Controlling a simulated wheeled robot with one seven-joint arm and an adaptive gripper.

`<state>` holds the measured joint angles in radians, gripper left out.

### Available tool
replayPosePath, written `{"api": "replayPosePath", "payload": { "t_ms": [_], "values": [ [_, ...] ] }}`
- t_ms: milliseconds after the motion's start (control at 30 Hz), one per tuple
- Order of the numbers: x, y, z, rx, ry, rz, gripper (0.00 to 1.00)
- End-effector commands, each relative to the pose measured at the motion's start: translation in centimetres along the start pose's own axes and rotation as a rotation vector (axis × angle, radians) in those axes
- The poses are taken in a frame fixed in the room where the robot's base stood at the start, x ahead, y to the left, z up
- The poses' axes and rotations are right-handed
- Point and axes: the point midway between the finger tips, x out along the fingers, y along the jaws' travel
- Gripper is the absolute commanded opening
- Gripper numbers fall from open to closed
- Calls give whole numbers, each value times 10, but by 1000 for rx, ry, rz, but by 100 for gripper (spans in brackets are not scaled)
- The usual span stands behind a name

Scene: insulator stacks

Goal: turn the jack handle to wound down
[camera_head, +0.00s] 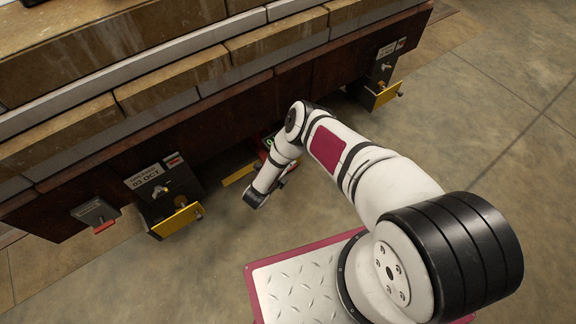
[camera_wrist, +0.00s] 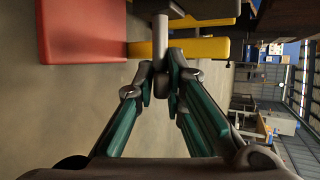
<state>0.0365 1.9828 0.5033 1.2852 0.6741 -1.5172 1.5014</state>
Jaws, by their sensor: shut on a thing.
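My gripper (camera_wrist: 165,84) is shut on the grey jack handle (camera_wrist: 160,38) in the wrist view. The handle is a bar that rises from between the fingertips to a wider grey part at the top edge. A red block (camera_wrist: 82,30) lies left of the handle, and a yellow bar (camera_wrist: 200,48) passes behind it. In the head view my arm reaches down beside the stack's dark lower side. Part of a red unit (camera_head: 265,150) and a yellow bar (camera_head: 239,173) show beside my wrist. My fingers and the held handle are hidden there.
The brown layered stack (camera_head: 170,83) runs across the upper left. A black box (camera_head: 160,195) with a dated sign and yellow bar (camera_head: 178,220) stands left; a similar box (camera_head: 380,72) is at right. A grey bracket (camera_head: 93,211) is far left. The floor in front is clear.

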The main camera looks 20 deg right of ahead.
Motion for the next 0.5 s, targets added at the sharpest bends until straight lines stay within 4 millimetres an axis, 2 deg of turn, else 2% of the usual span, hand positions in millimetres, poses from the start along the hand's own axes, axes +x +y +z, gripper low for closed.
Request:
{"api": "replayPosePath", "payload": {
  "t_ms": [200, 500],
  "values": [
    [1, 4, -1, -56, -1, -127, 0],
    [1, 3, -1, -93, 2, -217, 0]
  ]
}}
